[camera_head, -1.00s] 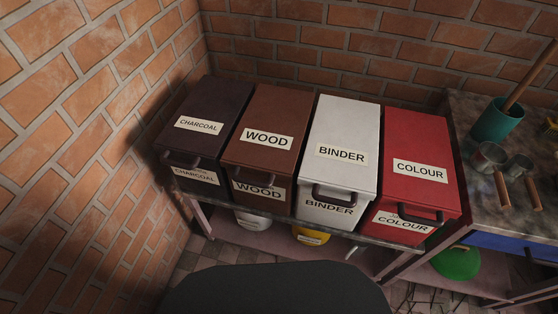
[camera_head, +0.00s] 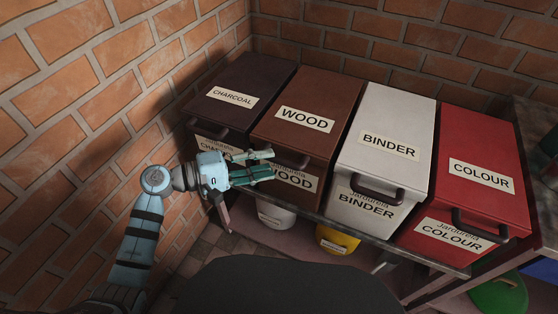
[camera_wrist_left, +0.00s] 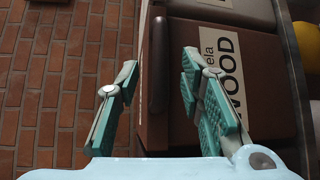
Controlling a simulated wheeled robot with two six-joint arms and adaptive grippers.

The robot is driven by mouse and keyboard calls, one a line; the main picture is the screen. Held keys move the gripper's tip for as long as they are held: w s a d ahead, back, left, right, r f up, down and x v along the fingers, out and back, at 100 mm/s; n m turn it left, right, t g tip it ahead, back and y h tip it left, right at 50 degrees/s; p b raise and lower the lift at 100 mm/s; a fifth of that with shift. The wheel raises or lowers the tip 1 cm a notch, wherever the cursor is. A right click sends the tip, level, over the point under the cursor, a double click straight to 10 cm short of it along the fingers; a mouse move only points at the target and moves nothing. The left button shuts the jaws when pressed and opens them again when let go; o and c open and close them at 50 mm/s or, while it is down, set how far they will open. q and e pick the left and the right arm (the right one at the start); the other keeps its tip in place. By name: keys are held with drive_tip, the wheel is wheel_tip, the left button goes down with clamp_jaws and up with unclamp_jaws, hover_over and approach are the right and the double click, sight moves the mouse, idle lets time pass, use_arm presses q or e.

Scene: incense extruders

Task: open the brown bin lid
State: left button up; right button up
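The brown bin (camera_head: 322,85), labelled WOOD, stands second from the left in the row, and its brown lid (camera_head: 316,98) is shut. Its dark handle (camera_head: 291,160) is on the front edge of the lid, partly hidden by my left gripper. My left gripper (camera_head: 268,163) is open and empty at the front of the brown bin, fingers pointing at the handle. In the left wrist view the handle (camera_wrist_left: 158,65) shows between the open fingers; I cannot tell whether they touch it. My right gripper is not in view.
The charcoal bin (camera_head: 246,75) is close on the left, and the white binder bin (camera_head: 392,115) and red colour bin (camera_head: 478,145) are on the right. A brick wall (camera_head: 90,120) borders the left. A yellow bucket (camera_head: 337,240) sits on the lower shelf.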

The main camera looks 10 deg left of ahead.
sight(274, 162)
use_arm(q)
drive_tip(key=x, duration=0.4)
drive_tip(key=shift+w+d+f, duration=0.1)
drive_tip(key=shift+w+d, duration=0.05)
drive_tip(key=shift+d, duration=0.1)
drive_tip(key=shift+c, duration=0.6)
clamp_jaws()
